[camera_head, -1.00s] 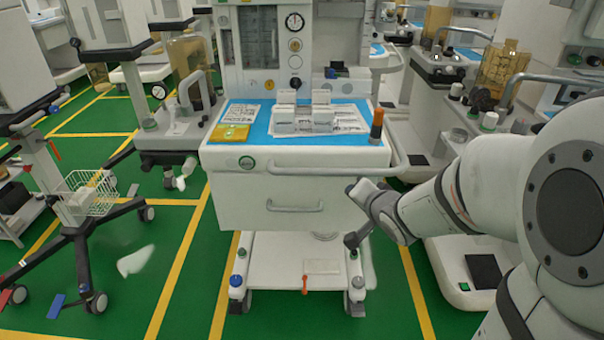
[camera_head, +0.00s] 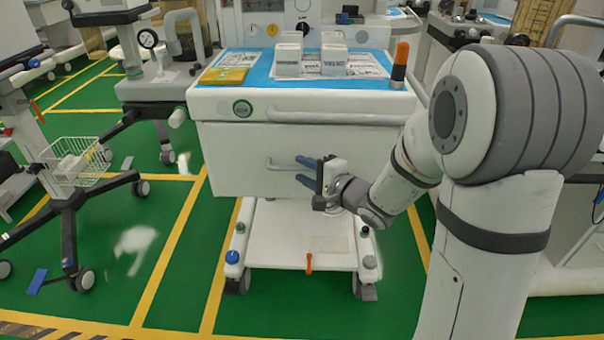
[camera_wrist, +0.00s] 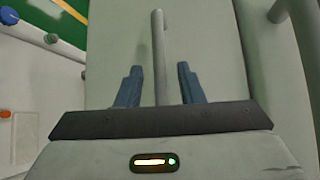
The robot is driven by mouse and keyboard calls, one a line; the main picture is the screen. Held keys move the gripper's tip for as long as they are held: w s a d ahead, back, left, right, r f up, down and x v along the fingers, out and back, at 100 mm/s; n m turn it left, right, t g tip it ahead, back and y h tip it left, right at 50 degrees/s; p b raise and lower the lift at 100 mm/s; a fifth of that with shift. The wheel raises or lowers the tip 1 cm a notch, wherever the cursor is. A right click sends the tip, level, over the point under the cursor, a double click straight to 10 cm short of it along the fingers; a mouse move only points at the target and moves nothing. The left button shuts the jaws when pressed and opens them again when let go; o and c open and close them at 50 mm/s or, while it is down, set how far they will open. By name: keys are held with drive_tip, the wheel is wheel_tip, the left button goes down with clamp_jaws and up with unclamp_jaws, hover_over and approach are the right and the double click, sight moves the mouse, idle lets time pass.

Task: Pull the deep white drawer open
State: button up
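The deep white drawer (camera_head: 230,165) is the broad front of the cart below the blue-covered top, and it looks closed. Its grey bar handle (camera_head: 284,166) runs across the front, with its right part hidden behind my gripper. My gripper (camera_head: 302,170) is at the handle's right part, with two blue fingers apart. In the wrist view the handle (camera_wrist: 158,50) runs between the open fingers of my gripper (camera_wrist: 158,78), with a gap visible on each side. I cannot tell how deep the handle sits between them.
A longer rail (camera_head: 330,117) crosses the cart above the drawer. White boxes (camera_head: 310,60) and an orange-topped cylinder (camera_head: 400,62) stand on the top. A low white shelf (camera_head: 300,240) on casters lies below. A stand with a wire basket (camera_head: 75,160) is at left; green floor in front is free.

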drive_tip(key=shift+x, duration=0.9)
drive_tip(key=shift+c, duration=0.3)
clamp_jaws()
